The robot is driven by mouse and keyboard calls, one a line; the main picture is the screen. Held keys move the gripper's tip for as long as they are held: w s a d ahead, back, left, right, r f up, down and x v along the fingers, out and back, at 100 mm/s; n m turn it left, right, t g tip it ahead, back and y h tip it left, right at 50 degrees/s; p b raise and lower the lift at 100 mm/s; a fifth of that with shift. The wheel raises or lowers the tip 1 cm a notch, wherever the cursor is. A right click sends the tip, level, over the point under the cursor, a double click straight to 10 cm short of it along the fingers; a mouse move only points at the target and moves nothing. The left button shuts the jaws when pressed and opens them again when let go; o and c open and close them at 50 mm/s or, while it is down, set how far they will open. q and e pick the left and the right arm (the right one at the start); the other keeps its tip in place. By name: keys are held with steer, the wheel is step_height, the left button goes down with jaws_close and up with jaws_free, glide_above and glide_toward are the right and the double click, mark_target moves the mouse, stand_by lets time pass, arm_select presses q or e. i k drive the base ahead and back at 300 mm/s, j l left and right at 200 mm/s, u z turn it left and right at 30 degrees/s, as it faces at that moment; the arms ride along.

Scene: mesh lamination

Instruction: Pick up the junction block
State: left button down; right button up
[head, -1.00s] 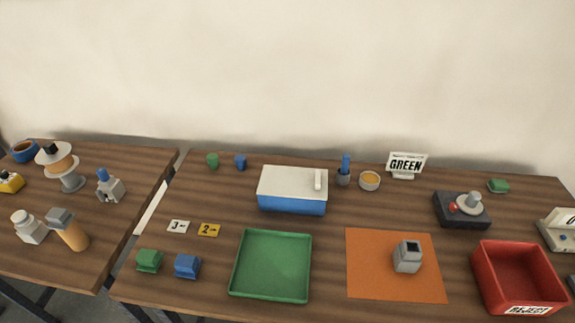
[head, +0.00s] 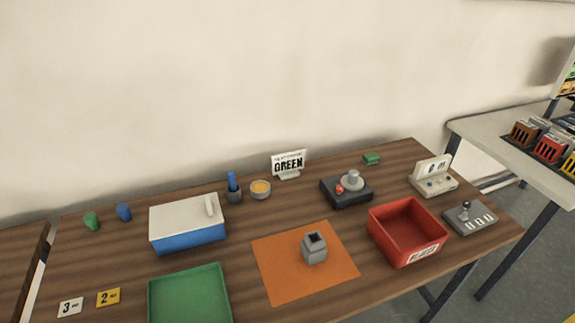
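A grey block (head: 314,248) with a dark square opening in its top stands upright on the orange mat (head: 280,278); it looks like the junction block. Nothing touches it except the mat. Neither of my grippers shows in the head view.
A green tray (head: 190,298) lies left of the mat and a red bin (head: 383,247) stands to its right. Another table (head: 480,138) holds coloured racks.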

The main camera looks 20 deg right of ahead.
mark_target(314, 249)
steer(key=k+l, duration=0.1)
steer(key=l, duration=0.3)
steer(key=k+l, duration=0.1)
steer(key=l, duration=0.3)
steer(key=k+l+u, duration=0.1)
steer(key=l, duration=0.25)
